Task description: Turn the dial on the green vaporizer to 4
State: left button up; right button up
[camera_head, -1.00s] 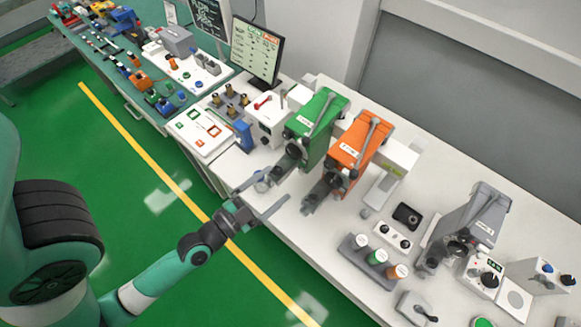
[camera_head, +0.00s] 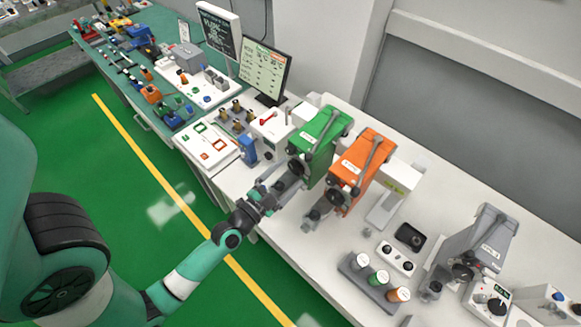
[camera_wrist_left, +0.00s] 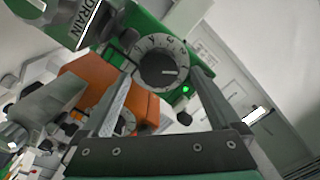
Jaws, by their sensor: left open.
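The green vaporizer (camera_head: 322,132) stands on the white counter, left of the orange vaporizer (camera_head: 362,160). In the left wrist view its dial (camera_wrist_left: 158,72) is a dark round knob with a numbered pale ring, on the green body (camera_wrist_left: 150,28). My left gripper (camera_head: 280,182) is at the front of the green vaporizer, close to the dial. In the wrist view its open fingers (camera_wrist_left: 160,88) reach up on both sides of the dial; I cannot tell whether they touch it. The exact dial reading is too small to tell. My right gripper is not in view.
The orange vaporizer stands close beside the green one, and its dial (camera_wrist_left: 124,122) shows in the wrist view. A grey vaporizer (camera_head: 482,240) and a rack of coloured-band bottles (camera_head: 370,281) stand to the right. A monitor (camera_head: 263,70) and a blue item (camera_head: 247,142) are to the left.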

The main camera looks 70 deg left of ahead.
pick_arm(q)
jog(key=shift+w+a, duration=0.3)
jog(key=shift+w, duration=0.3)
jog(key=c, duration=1.4)
jog(key=shift+f+n, duration=0.1)
jog(key=shift+n, duration=0.3)
jog(key=n+b, duration=0.1)
jog(key=n, duration=0.3)
jog(key=shift+s+b, duration=0.1)
jog(key=shift+b, duration=0.2)
jog(key=n+h+b, duration=0.1)
jog(key=n, duration=0.4)
jog(key=shift+a+b, duration=0.15)
jog(key=shift+b, duration=0.25)
jog(key=n+b, duration=0.1)
jog(key=n, duration=0.3)
jog(key=shift+n+t, duration=0.3)
jog(key=n, duration=0.4)
jog(key=shift+a+n, duration=0.1)
jog(key=shift+n, duration=0.2)
